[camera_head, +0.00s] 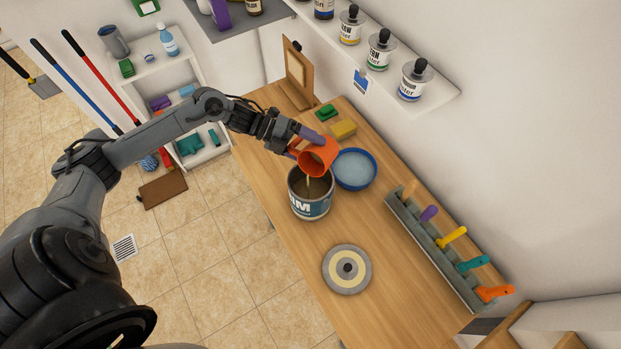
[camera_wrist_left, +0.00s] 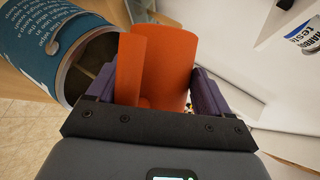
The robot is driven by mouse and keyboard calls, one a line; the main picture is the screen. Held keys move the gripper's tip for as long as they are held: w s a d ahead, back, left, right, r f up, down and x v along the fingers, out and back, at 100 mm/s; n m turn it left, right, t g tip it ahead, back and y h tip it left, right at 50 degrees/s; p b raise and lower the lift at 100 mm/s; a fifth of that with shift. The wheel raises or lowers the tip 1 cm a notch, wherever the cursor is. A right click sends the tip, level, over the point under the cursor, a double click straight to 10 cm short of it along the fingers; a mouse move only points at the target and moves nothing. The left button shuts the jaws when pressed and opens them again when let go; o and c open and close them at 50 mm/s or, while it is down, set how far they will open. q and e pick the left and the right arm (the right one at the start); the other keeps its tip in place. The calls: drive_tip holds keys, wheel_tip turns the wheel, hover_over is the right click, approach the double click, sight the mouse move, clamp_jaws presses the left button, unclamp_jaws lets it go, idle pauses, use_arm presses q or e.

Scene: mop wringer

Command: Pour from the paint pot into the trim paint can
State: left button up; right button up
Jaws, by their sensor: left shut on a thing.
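The orange paint pot (camera_head: 325,150) is tipped over the trim paint can, its mouth facing down toward the can's opening. A thin pale stream seems to run from its lip into the can. The trim paint can (camera_head: 311,207) stands upright on the bench, open, with a blue label and brownish inside. My left gripper (camera_head: 303,145) is shut on the pot, above the can's far side. In the left wrist view the pot (camera_wrist_left: 165,60) sits between the purple fingers, and the can (camera_wrist_left: 45,40) is beside it at upper left. My right gripper is not in view.
A blue bowl (camera_head: 355,184) with pale contents stands close right of the can. A round lid (camera_head: 347,269) lies nearer. A grey rack (camera_head: 420,232) of coloured handles lines the right. The near bench is clear.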

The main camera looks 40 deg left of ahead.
use_arm(q)
drive_tip(key=shift+f+m+t+b, duration=0.35)
drive_tip(key=shift+m+t+b, duration=0.15)
drive_tip(key=shift+b, duration=0.25)
idle(1.8)
drive_tip(key=shift+s+d+r+m+t, duration=0.1)
drive_tip(key=shift+s+r+m+t, duration=0.25)
drive_tip(key=shift+s+m+t, duration=0.25)
idle(2.4)
drive_tip(key=shift+s+d+r+m+t+h, duration=0.15)
drive_tip(key=shift+s+r+m+t+h, duration=0.15)
drive_tip(key=shift+s+m+t, duration=0.35)
idle(1.8)
